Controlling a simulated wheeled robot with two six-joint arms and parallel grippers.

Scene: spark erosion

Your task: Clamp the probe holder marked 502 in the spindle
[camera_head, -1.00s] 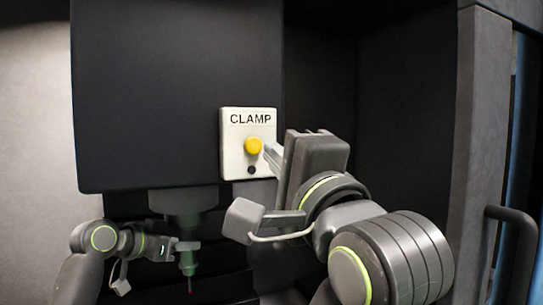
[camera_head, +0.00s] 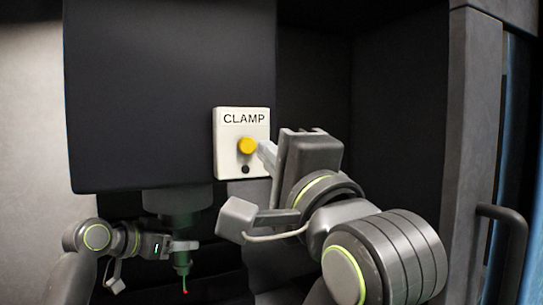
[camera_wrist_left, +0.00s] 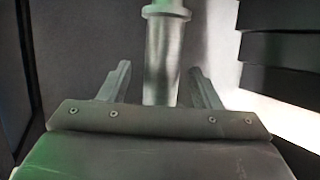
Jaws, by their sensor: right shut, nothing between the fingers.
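The probe holder (camera_head: 182,258) hangs upright below the dark spindle head (camera_head: 178,199), with a thin stem and a red tip underneath. No marking 502 is readable. My left gripper (camera_head: 188,246) is beside it at spindle height. In the left wrist view the holder's pale grey cylinder (camera_wrist_left: 161,65) stands between the two fingers (camera_wrist_left: 160,85), with a gap on each side, so the gripper is open around it. My right gripper (camera_head: 264,152) is shut, its fingertips at the yellow button (camera_head: 246,146) on the white CLAMP panel (camera_head: 229,165). I cannot tell whether they touch it.
The panel is on a large black housing (camera_head: 165,90) above the spindle. A small dark round spot (camera_head: 245,169) is below the button. A grey door frame with a handle (camera_head: 505,213) stands at the right.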

